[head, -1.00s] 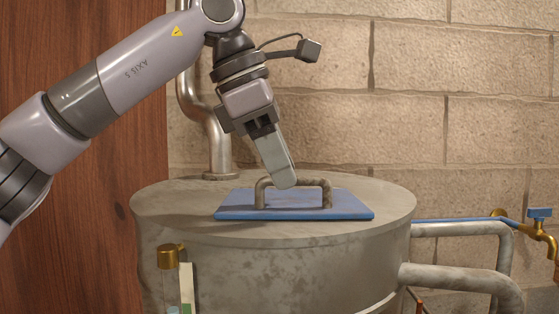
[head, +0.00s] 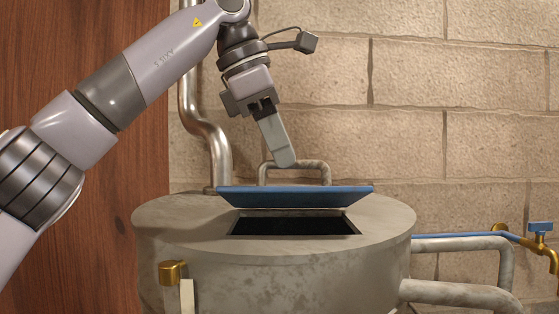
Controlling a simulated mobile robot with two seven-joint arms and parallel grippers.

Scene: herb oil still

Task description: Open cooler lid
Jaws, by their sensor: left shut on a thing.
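The cooler lid (head: 295,196) is a blue rectangular plate with a grey bar handle (head: 312,163) on top. It is raised above the top of the round grey cooler (head: 180,219), tilted slightly with its underside edge showing. Below it a dark rectangular opening (head: 294,226) shows in the cooler's top. My left gripper (head: 283,160) points down and is shut on the handle near its left part. Its fingers partly cover the handle. My right gripper is not in view.
A metal pipe (head: 221,150) rises behind the cooler at left. Grey pipes (head: 460,292) and a brass tap with a blue handle (head: 541,230) are at right. A brass-capped fitting (head: 172,272) stands at the cooler's front left. A stone wall is behind.

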